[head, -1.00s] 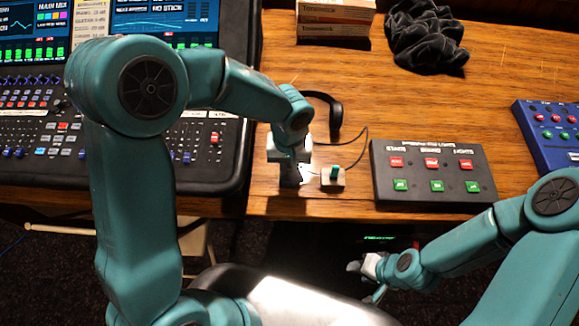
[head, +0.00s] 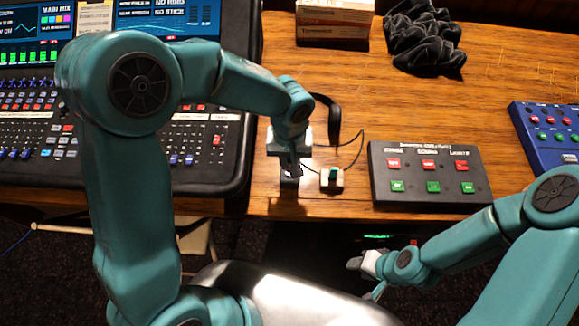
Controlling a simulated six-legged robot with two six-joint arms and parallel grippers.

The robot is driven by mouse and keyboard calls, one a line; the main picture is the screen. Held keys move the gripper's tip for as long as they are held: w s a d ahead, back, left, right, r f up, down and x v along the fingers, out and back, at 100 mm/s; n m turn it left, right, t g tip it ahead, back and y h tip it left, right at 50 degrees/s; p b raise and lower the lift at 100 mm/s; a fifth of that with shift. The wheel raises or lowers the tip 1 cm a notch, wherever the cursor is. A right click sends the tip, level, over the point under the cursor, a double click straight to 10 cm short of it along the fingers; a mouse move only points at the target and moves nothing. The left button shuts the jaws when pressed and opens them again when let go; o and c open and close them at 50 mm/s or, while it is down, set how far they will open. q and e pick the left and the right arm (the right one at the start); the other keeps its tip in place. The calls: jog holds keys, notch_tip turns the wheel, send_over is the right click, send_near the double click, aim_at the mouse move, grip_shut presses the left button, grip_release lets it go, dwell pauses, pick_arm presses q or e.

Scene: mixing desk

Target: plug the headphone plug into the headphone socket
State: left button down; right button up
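A thin black cable (head: 361,146) loops from near the black headphones (head: 334,118) past the block toward this gripper. The headphones are partly hidden behind my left arm. I cannot make out the plug or the socket opening. My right gripper (head: 362,277) is off the desk's front edge, its fingers apart and empty.
A black button box (head: 430,174) with red and green buttons stands right of the block. A blue box (head: 550,135) is at the far right. The mixing console (head: 210,150) is left. Small boxes (head: 333,22) and black cloth (head: 425,38) lie at the back.

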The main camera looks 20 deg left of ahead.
pick_arm(q)
jog(key=shift+r+p, duration=0.7)
jog(key=shift+r, duration=0.6)
